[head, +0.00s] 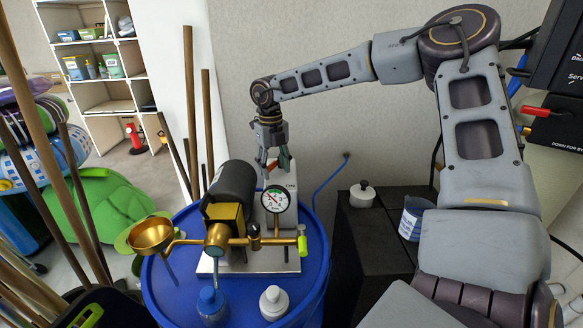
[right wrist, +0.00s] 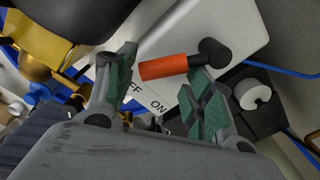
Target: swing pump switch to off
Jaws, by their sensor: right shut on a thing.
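The pump switch is an orange lever (right wrist: 165,67) on a dark pivot (right wrist: 213,52), set on a white panel (right wrist: 228,22) with ON and partly hidden OFF lettering. In the right wrist view the lever points left from its pivot, its tip by the OFF end of the lettering. My right gripper (head: 270,168) reaches down behind the gauge. Its green-padded fingers (right wrist: 165,75) are around the orange lever, shut on it. My left gripper is not in view.
The pump's gauge (head: 275,199), black motor (head: 230,186) and brass pipework (head: 270,241) stand in front of the gripper on a blue drum (head: 318,262). Bottles (head: 274,302) stand at the drum's front. A black cabinet (head: 375,240) is to the right, wooden poles (head: 190,110) to the left.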

